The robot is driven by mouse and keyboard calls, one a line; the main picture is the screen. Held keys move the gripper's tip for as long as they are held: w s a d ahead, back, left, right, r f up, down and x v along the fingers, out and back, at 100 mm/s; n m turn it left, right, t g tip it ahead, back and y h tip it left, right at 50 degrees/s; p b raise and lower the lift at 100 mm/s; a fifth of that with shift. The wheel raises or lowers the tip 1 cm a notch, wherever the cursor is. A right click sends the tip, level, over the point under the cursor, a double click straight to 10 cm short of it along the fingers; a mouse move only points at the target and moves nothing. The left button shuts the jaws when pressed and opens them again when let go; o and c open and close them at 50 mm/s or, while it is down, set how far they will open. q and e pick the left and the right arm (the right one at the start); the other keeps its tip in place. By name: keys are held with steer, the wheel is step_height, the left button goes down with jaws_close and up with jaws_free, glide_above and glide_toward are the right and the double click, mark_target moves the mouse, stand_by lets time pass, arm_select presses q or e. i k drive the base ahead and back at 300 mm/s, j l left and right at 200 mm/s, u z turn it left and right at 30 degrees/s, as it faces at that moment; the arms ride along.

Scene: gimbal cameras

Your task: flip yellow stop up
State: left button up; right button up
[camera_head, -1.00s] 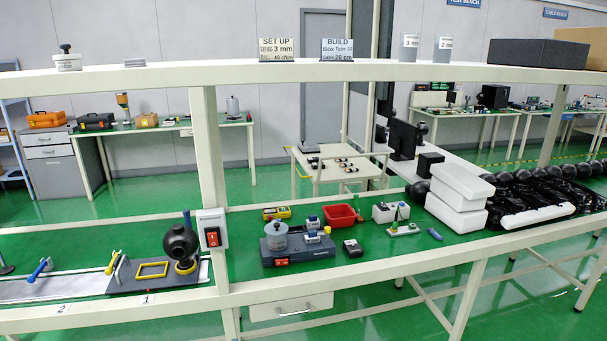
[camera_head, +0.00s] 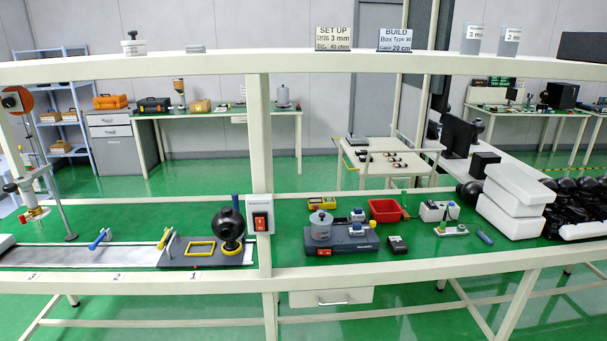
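The yellow stop (camera_head: 164,238) is a small yellow lever at the left end of the dark grey plate (camera_head: 200,260) on the track at the left of the bench. It leans, with its upper end to the right. A similar blue lever (camera_head: 100,239) stands on the track further left. Neither of my grippers is in view.
A black ball-shaped device (camera_head: 228,224) and a yellow square frame (camera_head: 201,248) are on the plate. A post with a red switch box (camera_head: 260,222) stands right of it. A shelf (camera_head: 180,66) crosses above the bench. The grey track (camera_head: 60,256) is mostly clear.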

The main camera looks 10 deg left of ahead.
mark_target(161, 247)
steer(key=u, duration=1.2)
